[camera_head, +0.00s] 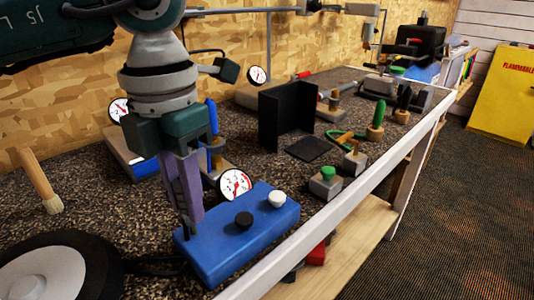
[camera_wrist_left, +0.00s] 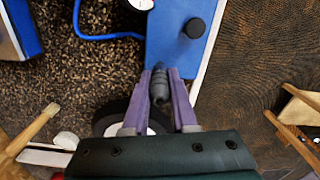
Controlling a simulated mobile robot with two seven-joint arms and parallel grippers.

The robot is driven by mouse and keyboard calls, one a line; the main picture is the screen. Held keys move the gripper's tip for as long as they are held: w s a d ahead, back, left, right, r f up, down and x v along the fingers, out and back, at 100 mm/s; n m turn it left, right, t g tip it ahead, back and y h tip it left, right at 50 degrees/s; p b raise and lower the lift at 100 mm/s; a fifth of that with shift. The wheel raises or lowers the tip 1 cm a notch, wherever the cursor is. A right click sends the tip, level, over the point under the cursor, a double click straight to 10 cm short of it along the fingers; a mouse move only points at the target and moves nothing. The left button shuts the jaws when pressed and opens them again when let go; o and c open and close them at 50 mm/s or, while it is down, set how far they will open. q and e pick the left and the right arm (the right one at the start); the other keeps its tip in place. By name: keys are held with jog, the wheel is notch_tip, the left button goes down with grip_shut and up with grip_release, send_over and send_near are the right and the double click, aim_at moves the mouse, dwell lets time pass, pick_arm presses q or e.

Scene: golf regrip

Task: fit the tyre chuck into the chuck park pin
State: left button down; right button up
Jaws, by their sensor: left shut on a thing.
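My left gripper (camera_head: 192,222) points down at the left end of the blue box (camera_head: 240,238). In the left wrist view my gripper (camera_wrist_left: 160,72) has its two purple fingers closed on the sides of the grey ribbed tyre chuck (camera_wrist_left: 159,90). The chuck's tip points at the near end of the blue box (camera_wrist_left: 172,45). The chuck is mostly hidden by the fingers in the head view. I cannot make out the park pin, nor tell whether the chuck touches the box. My right gripper is not in view.
The box carries a black knob (camera_head: 243,220), a white knob (camera_head: 277,198) and a dial gauge (camera_head: 235,184). A black wheel (camera_head: 95,262) lies at the left front. A black open stand (camera_head: 285,112) is behind. A white rail (camera_head: 330,215) edges the bench.

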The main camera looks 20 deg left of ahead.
pick_arm(q)
jog(key=shift+f+b, duration=1.1)
jog(key=shift+f, duration=0.15)
jog(key=c, duration=0.6)
grip_release()
jog(key=shift+c, duration=0.2)
jog(key=shift+r, duration=0.1)
notch_tip(320, 180, up, 10)
jog(key=shift+f, duration=0.1)
